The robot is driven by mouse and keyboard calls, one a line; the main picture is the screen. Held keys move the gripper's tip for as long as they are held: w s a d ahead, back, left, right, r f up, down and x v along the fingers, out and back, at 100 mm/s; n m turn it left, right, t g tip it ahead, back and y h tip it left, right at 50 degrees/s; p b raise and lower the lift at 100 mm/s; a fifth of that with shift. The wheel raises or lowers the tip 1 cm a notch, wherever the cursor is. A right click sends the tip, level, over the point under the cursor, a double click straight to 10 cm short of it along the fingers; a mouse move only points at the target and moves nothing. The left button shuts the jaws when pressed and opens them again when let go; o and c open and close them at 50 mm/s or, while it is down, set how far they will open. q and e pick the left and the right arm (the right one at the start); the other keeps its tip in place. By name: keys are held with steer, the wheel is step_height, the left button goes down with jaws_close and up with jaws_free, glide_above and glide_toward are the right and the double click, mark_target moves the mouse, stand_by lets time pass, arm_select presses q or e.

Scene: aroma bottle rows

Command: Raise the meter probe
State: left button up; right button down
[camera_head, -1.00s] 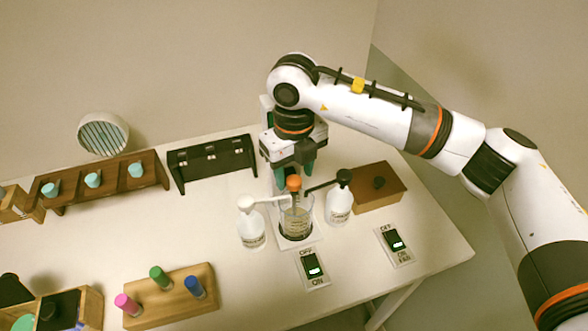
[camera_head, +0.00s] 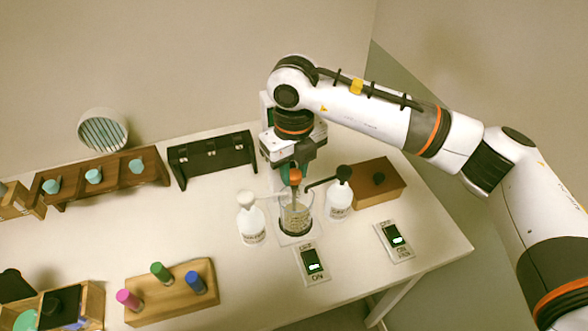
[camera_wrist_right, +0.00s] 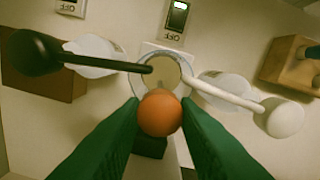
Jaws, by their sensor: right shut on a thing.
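The meter probe's orange knob (camera_head: 295,176) is between the fingers of my right gripper (camera_head: 302,172). In the right wrist view, the knob (camera_wrist_right: 160,113) sits between the two green fingertips (camera_wrist_right: 160,118), which close on it from both sides. The probe's thin shaft points down toward the glass beaker (camera_head: 310,213), which holds some liquid and stands on a pale square base. Whether the probe's tip is in the liquid is hard to tell. My left gripper is not in view.
A white-capped pump bottle (camera_head: 251,224) and a black-capped pump bottle (camera_head: 341,203) flank the beaker, their spouts reaching in close to the probe. Two switches (camera_head: 312,262) (camera_head: 394,236) lie in front. A brown box (camera_head: 384,193) stands right; a black rack (camera_head: 210,154) stands left.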

step_height(320, 180, up, 10)
steer(key=shift+r, duration=0.25)
steer(key=shift+w, duration=0.1)
steer(key=c, duration=1.1)
jaws_free()
step_height(320, 180, up, 12)
steer(key=b, duration=0.2)
